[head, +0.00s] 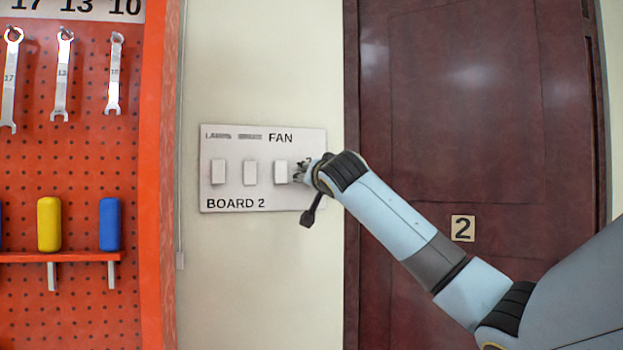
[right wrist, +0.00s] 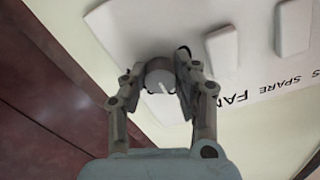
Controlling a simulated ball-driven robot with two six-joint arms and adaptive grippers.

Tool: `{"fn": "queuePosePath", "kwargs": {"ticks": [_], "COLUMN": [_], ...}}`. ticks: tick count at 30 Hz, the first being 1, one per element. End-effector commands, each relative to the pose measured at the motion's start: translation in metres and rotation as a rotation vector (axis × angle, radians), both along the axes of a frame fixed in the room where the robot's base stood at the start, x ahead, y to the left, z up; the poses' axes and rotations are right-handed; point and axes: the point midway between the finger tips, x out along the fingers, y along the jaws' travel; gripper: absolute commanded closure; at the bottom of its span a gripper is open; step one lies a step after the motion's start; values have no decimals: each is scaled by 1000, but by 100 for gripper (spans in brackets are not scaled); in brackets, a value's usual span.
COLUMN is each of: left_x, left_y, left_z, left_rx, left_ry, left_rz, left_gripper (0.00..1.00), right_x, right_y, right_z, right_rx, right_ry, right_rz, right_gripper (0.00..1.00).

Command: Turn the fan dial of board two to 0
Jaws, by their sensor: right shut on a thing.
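Board two (head: 232,200) is a pale plate on the wall, lettered "BOARD 2", with "FAN" at its upper right. My right gripper (head: 300,172) is at the board's right side, in front of the fan dial, which it hides in the head view. In the right wrist view the fan dial (right wrist: 159,72) is a round grey knob with a white mark pointing toward the lower right of the picture. The fingers of my right gripper (right wrist: 160,80) are shut on it from both sides. My left gripper is not in view.
White rocker switches (head: 218,172) sit on the board left of the dial. An orange pegboard (head: 70,160) with wrenches and coloured handles is at left.

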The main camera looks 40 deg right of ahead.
Motion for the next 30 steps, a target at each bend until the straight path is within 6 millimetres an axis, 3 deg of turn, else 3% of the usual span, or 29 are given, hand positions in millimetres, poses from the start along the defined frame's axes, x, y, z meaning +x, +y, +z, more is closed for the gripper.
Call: {"fn": "queuePosePath", "kwargs": {"ticks": [11,30], "left_x": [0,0], "left_y": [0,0], "left_z": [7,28], "left_rx": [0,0], "left_ry": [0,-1], "left_rz": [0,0], "left_gripper": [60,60], "right_x": [0,-1], "right_y": [-1,-3], "right_z": [1,1], "right_rx": [-142,-665], "right_ry": [78,365], "right_rz": [-1,0], "right_gripper": [100,100]}}
